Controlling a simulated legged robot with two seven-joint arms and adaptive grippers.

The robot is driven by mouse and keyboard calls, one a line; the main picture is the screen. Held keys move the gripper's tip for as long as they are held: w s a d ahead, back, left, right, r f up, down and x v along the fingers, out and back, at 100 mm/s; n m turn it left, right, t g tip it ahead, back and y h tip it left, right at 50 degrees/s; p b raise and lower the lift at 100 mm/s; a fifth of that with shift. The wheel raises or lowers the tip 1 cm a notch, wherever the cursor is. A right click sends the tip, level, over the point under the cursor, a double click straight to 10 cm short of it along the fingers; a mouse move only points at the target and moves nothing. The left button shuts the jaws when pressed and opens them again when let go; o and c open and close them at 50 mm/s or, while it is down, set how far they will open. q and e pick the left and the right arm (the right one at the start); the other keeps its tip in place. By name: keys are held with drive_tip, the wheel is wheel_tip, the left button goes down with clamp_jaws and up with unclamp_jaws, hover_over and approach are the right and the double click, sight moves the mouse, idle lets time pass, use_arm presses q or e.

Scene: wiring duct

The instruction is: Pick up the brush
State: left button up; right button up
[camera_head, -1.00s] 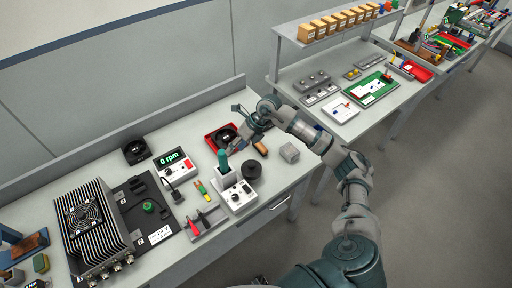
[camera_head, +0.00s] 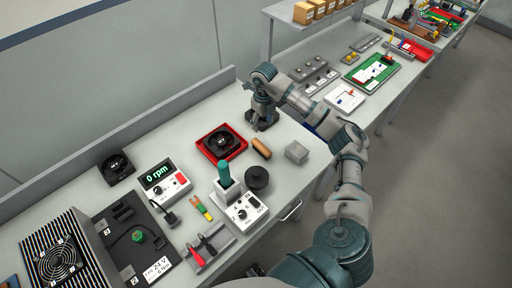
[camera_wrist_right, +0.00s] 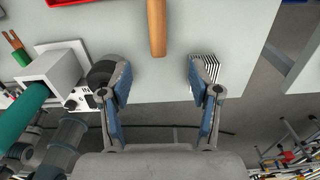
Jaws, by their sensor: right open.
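The brush shows as a brown wooden bar (camera_head: 262,148) lying on the bench, right of the red tray. In the right wrist view the brush (camera_wrist_right: 157,28) lies lengthwise at the top, roughly in line with the gap between my fingers; its far end is cut off by the frame. My right gripper (camera_head: 262,122) points down at the bench just behind the brush. In the wrist view the gripper (camera_wrist_right: 160,82) is open, with nothing between its fingers. My left gripper is not in view.
A red tray (camera_head: 241,152) with a black fan stands left of the brush. A grey block (camera_head: 297,153) is to its right. A black round part (camera_head: 257,178) and a green-handled tool in a holder (camera_head: 224,175) stand in front. The bench behind the tray is clear.

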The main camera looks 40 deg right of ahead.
hover_over(261, 147)
drive_tip(key=d, duration=0.2)
wheel_tip(261, 147, down, 7)
drive_tip(key=shift+r, duration=0.2)
drive_tip(key=f, duration=0.2)
drive_tip(key=shift+w+a+f, duration=0.2)
drive_tip(key=shift+a+f, duration=0.15)
drive_tip(key=shift+a, duration=0.05)
drive_tip(key=shift+a+f+p, duration=0.3)
drive_tip(key=shift+a+f, duration=0.15)
drive_tip(key=f, duration=0.4)
drive_tip(key=shift+s+d+f+p, duration=0.1)
drive_tip(key=shift+s+f+p, duration=0.15)
drive_tip(key=shift+p, duration=0.05)
drive_tip(key=shift+d+f, duration=0.4)
drive_tip(key=shift+f, duration=0.05)
drive_tip(key=shift+a+r, duration=0.25)
drive_tip(key=shift+a, duration=0.35)
clamp_jaws()
